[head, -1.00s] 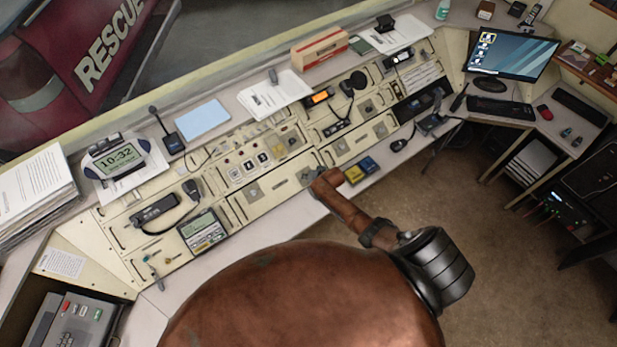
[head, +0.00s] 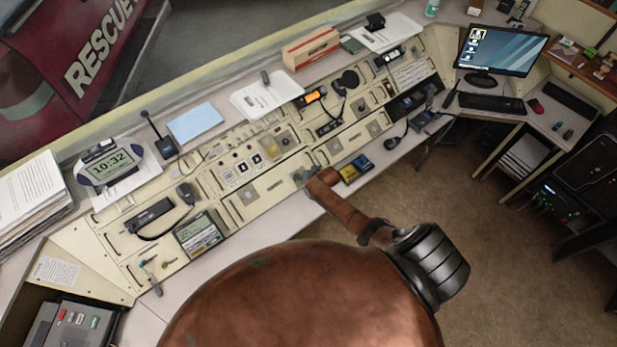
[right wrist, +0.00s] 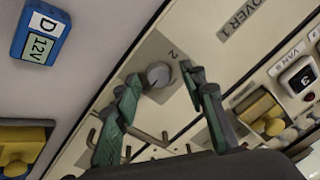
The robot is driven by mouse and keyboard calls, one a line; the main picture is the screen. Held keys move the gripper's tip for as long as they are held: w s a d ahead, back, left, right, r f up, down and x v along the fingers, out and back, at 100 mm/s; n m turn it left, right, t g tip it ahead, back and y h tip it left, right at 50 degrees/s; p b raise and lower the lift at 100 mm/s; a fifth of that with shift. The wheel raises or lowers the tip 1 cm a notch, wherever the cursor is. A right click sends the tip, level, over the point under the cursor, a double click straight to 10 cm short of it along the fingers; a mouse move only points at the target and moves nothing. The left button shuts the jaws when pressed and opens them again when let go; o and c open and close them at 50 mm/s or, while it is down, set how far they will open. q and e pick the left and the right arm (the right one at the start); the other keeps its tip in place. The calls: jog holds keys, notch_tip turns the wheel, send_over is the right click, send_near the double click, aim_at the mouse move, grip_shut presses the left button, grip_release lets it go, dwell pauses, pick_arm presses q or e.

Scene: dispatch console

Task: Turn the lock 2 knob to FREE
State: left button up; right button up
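The lock 2 knob (right wrist: 158,74) is a small round grey knob on a grey plate marked "2" (right wrist: 172,54) in the right wrist view. Its pointer setting is too small to read, and I can make out no FREE label. My right gripper (right wrist: 162,78) is open, with one green-and-grey finger on each side of the knob. The left fingertip is close to the knob; a gap shows on the right side. Contact cannot be told. In the head view my right gripper (head: 312,180) is at the console's front edge and hides the knob. My left gripper is not in view.
The sloped console panel (head: 270,186) carries several handles, switches and radios.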

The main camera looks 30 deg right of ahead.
jog(key=v, duration=1.1)
jog(key=shift+r, duration=0.15)
jog(key=shift+s, duration=0.1)
jog(key=s+a+r+n+g+h, duration=0.15)
jog(key=s+r, duration=0.35)
jog(key=s, duration=0.5)
jog(key=s+a+r+n+g, duration=0.1)
jog(key=s+r+n, duration=0.25)
jog(key=s, duration=0.55)
jog(key=s+a+r+n+g, duration=0.1)
jog(key=s+r, duration=0.4)
jog(key=s, duration=0.5)
notch_tip(320, 180, down, 42)
jog(key=s+a+g+b, duration=0.1)
jog(key=s+g+b, duration=0.1)
jog(key=b, duration=0.9)
jog(key=s+f+b, duration=0.4)
jog(key=s+f, duration=0.5)
jog(key=f, duration=0.4)
jog(key=s+f+n+b, duration=0.1)
jog(key=s+f+b, duration=0.4)
jog(key=s+f, duration=0.5)
notch_tip(320, 180, down, 3)
jog(key=shift+s+f+g, duration=0.1)
jog(key=shift+s+g, duration=0.2)
jog(key=shift+g, duration=0.15)
